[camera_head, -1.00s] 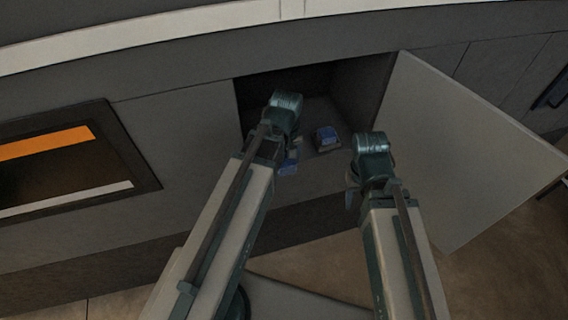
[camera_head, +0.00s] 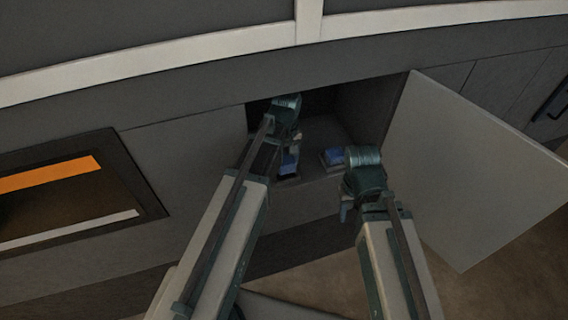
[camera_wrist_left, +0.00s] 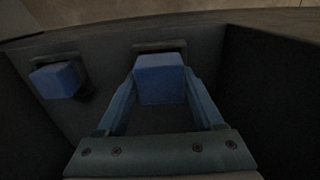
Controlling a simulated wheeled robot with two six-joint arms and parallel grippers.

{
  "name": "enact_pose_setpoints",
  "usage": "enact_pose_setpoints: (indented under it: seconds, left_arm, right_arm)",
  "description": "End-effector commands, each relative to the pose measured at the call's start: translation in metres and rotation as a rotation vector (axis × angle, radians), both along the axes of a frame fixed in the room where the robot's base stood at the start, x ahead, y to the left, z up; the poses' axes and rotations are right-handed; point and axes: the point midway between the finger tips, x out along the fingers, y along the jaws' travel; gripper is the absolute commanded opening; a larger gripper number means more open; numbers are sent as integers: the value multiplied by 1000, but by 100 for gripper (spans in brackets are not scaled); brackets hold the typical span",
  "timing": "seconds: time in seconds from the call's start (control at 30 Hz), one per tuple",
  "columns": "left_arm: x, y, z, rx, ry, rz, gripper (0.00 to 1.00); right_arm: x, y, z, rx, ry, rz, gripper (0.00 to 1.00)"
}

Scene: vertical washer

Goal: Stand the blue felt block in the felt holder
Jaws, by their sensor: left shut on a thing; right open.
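My left gripper (camera_wrist_left: 160,92) is shut on a blue felt block (camera_wrist_left: 161,76), which also shows in the head view (camera_head: 289,162). The block is at a dark felt holder (camera_wrist_left: 158,46) on the cabinet floor. Its lower end is hidden in the wrist view, so I cannot tell whether it is inside the holder or just above it. A second blue block (camera_wrist_left: 56,80) stands in another dark holder to the left in the wrist view; in the head view it is right of my gripper (camera_head: 333,156). My right gripper (camera_head: 347,207) is open, outside the cabinet opening.
The cabinet's dark side walls (camera_wrist_left: 280,95) close in around my left gripper. The open door (camera_head: 470,170) stands to the right of my right arm. An oven-like panel with an orange stripe (camera_head: 50,175) is at the left. The cabinet floor between the two holders is clear.

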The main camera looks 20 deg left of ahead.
Motion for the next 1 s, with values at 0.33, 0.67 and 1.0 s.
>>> enact_pose_setpoints:
  seconds: [0.33,0.67,1.0]
  left_arm:
    - [8,4,-27,0,0,-2,15]
    - [9,8,-43,0,0,-3,15]
    - [7,7,-43,-3,4,-3,83]
  right_arm:
    - [0,0,-27,-1,0,5,50]
    - [0,0,-43,-2,0,10,50]
    - [0,0,-43,-2,0,10,50]
